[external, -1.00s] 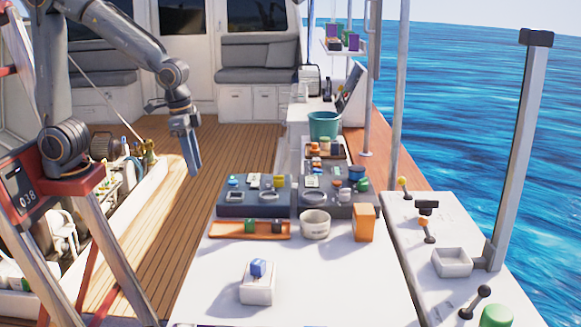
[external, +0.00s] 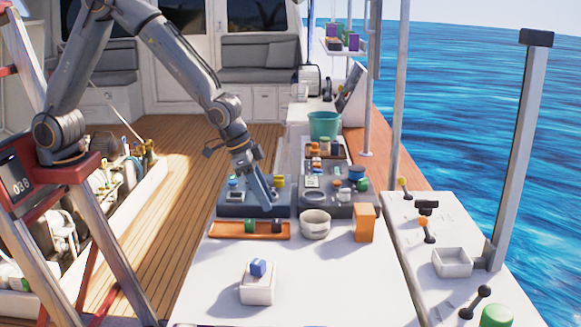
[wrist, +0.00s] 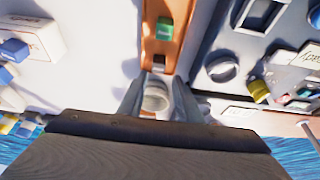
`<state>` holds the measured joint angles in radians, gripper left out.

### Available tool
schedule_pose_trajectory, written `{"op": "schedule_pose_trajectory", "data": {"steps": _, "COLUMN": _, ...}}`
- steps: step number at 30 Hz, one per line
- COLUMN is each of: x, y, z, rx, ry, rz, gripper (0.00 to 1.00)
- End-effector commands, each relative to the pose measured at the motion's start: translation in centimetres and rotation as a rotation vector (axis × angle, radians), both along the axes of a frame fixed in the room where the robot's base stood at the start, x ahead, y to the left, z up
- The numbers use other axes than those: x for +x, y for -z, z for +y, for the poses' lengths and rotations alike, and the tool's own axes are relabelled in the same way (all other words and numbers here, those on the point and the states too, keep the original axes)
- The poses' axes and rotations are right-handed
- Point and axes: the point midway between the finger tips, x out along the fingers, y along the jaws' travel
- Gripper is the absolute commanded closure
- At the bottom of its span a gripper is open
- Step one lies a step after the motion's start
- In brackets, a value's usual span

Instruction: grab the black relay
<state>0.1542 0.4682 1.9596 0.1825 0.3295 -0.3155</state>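The black relay (external: 277,226) is a small dark block at the right end of a shallow orange tray (external: 225,229) on the white table. In the wrist view the relay (wrist: 161,61) lies just beyond my fingertips. A green block (external: 250,226) stands in the same tray, left of the relay; it also shows in the wrist view (wrist: 164,28). My gripper (external: 266,206) points down, above and slightly behind the relay. In the wrist view my gripper (wrist: 157,92) has its fingers apart, with nothing held. The white bowl (wrist: 155,98) shows lower down between them.
The white bowl (external: 315,224) and an orange box (external: 364,223) stand right of the tray. Dark grey trays (external: 232,209) with small parts lie behind it. A white block with a blue cube (external: 258,268) stands in front. The front table surface is mostly clear.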

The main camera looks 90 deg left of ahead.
Motion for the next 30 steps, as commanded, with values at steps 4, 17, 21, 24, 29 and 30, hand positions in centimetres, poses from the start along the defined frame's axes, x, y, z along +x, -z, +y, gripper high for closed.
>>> {"op": "schedule_pose_trajectory", "data": {"steps": 4, "x": 0.5, "y": 1.3, "z": 0.0, "rx": 0.0, "ry": -0.001, "rz": 0.002, "gripper": 0.69}}
{"op": "schedule_pose_trajectory", "data": {"steps": 17, "x": 1.8, "y": 5.1, "z": -0.3, "rx": 0.0, "ry": 0.0, "rz": 0.004, "gripper": 0.69}}
{"op": "schedule_pose_trajectory", "data": {"steps": 21, "x": 2.3, "y": 6.2, "z": -0.3, "rx": -0.001, "ry": 0.001, "rz": 0.002, "gripper": 0.69}}
{"op": "schedule_pose_trajectory", "data": {"steps": 24, "x": 2.4, "y": 6.5, "z": -0.3, "rx": -0.001, "ry": 0.0, "rz": 0.001, "gripper": 0.69}}
{"op": "schedule_pose_trajectory", "data": {"steps": 29, "x": 2.4, "y": 6.6, "z": -0.3, "rx": -0.001, "ry": 0.0, "rz": 0.001, "gripper": 0.69}}
{"op": "schedule_pose_trajectory", "data": {"steps": 30, "x": 2.4, "y": 6.6, "z": -0.3, "rx": -0.001, "ry": 0.0, "rz": 0.001, "gripper": 0.69}}
